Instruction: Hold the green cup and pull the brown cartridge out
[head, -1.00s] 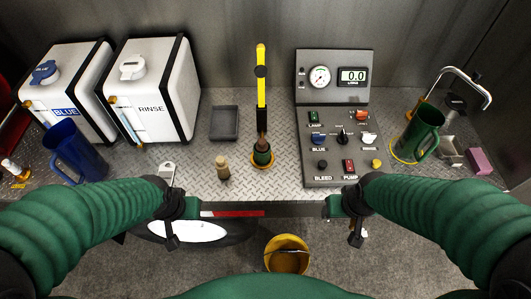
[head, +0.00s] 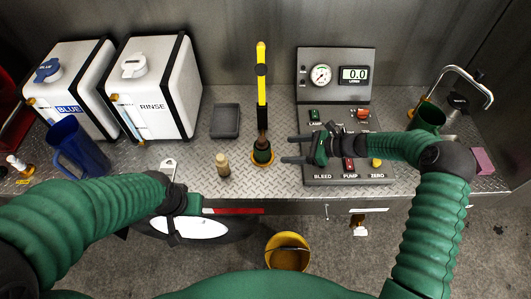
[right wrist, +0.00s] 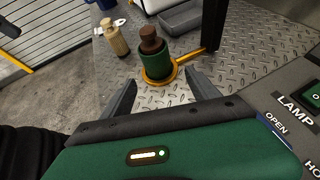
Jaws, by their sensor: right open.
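The small green cup (head: 262,155) stands upright in a yellow ring on the metal deck; the brown cartridge (head: 262,140) sticks up out of it. In the right wrist view the green cup (right wrist: 155,65) and brown cartridge (right wrist: 151,40) show ahead, just beyond the fingertips. My right gripper (head: 285,149) is open and empty, its two fingers pointing left at the cup from close on its right, apart from it. In the right wrist view the right gripper (right wrist: 162,92) spreads its fingers either side of the cup's line. My left gripper (head: 173,238) hangs by the deck's front edge; its jaws are unclear.
A yellow-black upright (head: 261,85) stands right behind the cup. A tan peg (head: 223,166) stands left of it, a grey tray (head: 225,122) behind left. A larger green jug (head: 427,117) is partly hidden at right.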

